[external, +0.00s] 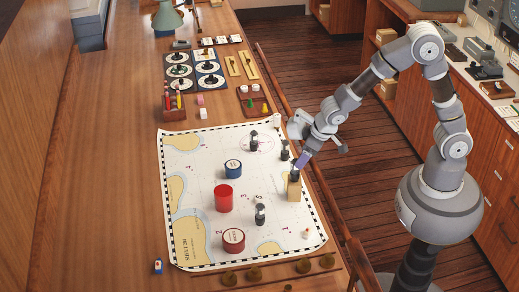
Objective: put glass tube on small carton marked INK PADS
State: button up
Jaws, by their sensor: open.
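A small tan carton (294,189) stands upright on the right side of the chart; its lettering is too small to read. My gripper (300,165) is open just above the carton, its purplish end tilted down toward the carton's top. Something small and dark shows at the carton's top under my gripper; I cannot tell whether it is the glass tube or part of the gripper. Small dark-and-clear upright pieces stand on the chart, one at the front (260,213) and one farther back (254,141); which is the glass tube cannot be told.
The chart (200,150) also bears a red cylinder (223,198), a blue round tin (233,169) and a dark red round tin (233,240). Another dark piece (284,151) stands close behind the carton. A wooden rail (330,215) runs along the right edge. The table's left side is clear.

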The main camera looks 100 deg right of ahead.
jog(key=w+a+r+n+t, duration=0.1)
jog(key=w+a+r+t, duration=0.1)
jog(key=r, duration=0.8)
jog(key=w+a+r+n+t, duration=0.1)
jog(key=w+a+r+t, duration=0.15)
jog(key=r, duration=0.75)
jog(key=w+a+r+n+t, duration=0.1)
jog(key=a+r+t, duration=0.1)
jog(key=r, duration=0.9)
jog(key=s+a+r+n+t+y, duration=0.1)
jog(key=s+a+r, duration=0.1)
jog(key=r, duration=0.6)
jog(key=s+a+r+n+t, duration=0.1)
jog(key=s+a+r+t, duration=0.1)
jog(key=r, duration=0.7)
jog(key=s+a+r+n+t+y, duration=0.1)
jog(key=s+a+r, duration=0.3)
jog(key=r, duration=0.5)
jog(key=shift+s+r+n+t+y+p, duration=0.35)
jog(key=shift+s+t, duration=0.2)
jog(key=shift+s, duration=0.25)
jog(key=shift+f, duration=0.2)
